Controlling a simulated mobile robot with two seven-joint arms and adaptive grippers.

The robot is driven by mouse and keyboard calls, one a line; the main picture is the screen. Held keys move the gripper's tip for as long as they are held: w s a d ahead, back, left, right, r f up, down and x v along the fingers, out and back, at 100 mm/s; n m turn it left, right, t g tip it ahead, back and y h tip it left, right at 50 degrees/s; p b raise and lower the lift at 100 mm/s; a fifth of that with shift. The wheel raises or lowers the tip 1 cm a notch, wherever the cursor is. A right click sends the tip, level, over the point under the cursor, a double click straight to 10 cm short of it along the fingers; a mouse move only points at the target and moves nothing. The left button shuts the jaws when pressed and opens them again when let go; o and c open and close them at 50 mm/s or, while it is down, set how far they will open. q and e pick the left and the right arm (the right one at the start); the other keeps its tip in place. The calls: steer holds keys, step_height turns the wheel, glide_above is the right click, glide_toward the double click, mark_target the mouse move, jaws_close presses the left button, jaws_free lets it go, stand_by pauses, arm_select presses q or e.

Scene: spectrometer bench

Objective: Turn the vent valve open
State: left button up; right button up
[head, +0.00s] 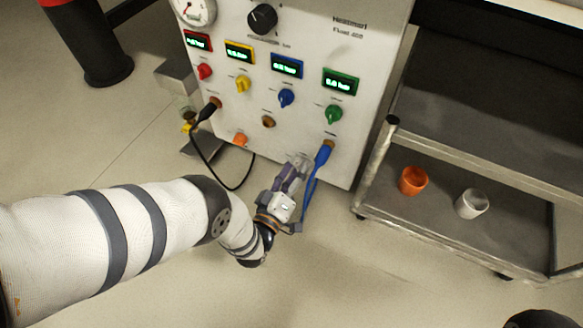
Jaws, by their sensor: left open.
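The instrument panel (303,120) stands upright at the top middle. Red (204,71), yellow (243,84), blue (286,98) and green (334,113) knobs sit below small lit displays. A larger black knob (263,18) is above them. A small yellow part (188,127) sits by a metal fitting at the panel's left side. I cannot tell which of these is the vent valve; the labels are too small to read. My left gripper (296,172) is open, in front of the panel's lower part, close to the blue cable plug. My right gripper is not in view.
A blue plug (323,155) with its cable hangs at the lower right of the panel, and a black cable (209,163) loops at the left. A metal cart (450,226) at right holds an orange cup (413,180) and a white cup (472,203). Floor in front is clear.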

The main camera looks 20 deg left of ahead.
arm_select(q)
steer(key=s, duration=1.1)
steer(key=shift+s+a, duration=0.2)
steer(key=shift+s, duration=0.1)
